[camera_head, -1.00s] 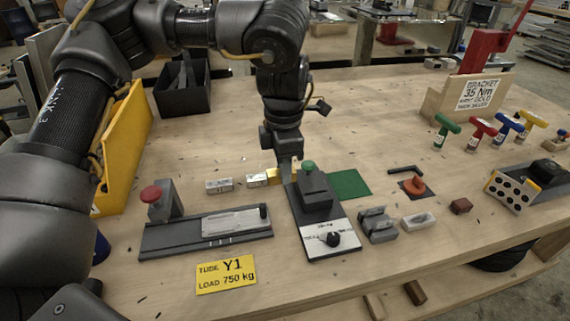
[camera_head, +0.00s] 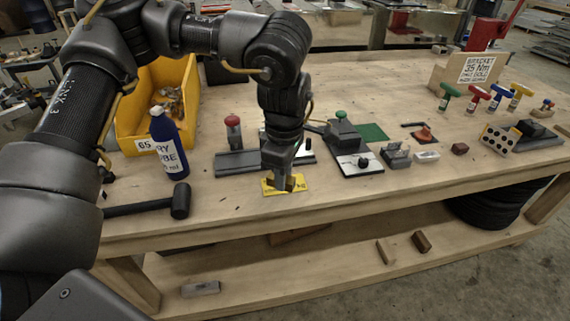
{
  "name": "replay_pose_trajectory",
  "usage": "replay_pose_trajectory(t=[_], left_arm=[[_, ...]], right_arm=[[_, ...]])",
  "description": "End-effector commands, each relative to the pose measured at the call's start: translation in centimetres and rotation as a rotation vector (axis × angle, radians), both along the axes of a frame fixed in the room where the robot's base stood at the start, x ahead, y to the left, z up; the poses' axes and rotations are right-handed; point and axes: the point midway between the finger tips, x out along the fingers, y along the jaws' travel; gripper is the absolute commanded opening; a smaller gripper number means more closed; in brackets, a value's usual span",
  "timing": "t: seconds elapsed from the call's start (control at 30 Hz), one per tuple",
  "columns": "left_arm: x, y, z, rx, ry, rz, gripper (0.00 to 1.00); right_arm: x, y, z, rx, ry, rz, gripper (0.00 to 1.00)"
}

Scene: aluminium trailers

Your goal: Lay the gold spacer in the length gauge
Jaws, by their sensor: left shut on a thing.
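My left gripper (camera_head: 283,186) is shut and points down, just above the yellow label card near the table's front edge. It holds the gold spacer (camera_head: 289,183), a small brownish-gold block, mostly hidden by the fingers. The length gauge (camera_head: 235,162) is a dark rail with a red-knobbed post at its left end. It lies behind and left of my left gripper, and my arm hides its middle. My right gripper is out of view.
A dark fixture with a green button (camera_head: 342,132) is to the right.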

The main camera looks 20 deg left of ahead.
Motion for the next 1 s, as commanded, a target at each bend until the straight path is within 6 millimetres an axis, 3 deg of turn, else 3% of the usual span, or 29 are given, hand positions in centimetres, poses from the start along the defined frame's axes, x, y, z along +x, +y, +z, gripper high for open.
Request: replay_pose_trajectory(t=[0.37, 0.7, 0.83, 1.0], left_arm=[[-2.5, 0.8, -3.8, 0.019, 0.013, -0.606, 0.0], [-6.8, 1.7, -8.0, 0.007, 0.033, -1.415, 0.0], [-7.7, 1.9, -8.7, 0.0, 0.033, -1.568, 0.0], [-8.1, 1.9, -9.0, -0.003, 0.032, -1.634, 0.0]], right_arm=[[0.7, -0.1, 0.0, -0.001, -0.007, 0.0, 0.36], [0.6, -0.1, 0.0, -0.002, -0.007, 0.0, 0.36], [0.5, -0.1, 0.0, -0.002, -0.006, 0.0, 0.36], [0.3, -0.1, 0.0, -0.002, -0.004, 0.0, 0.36]])
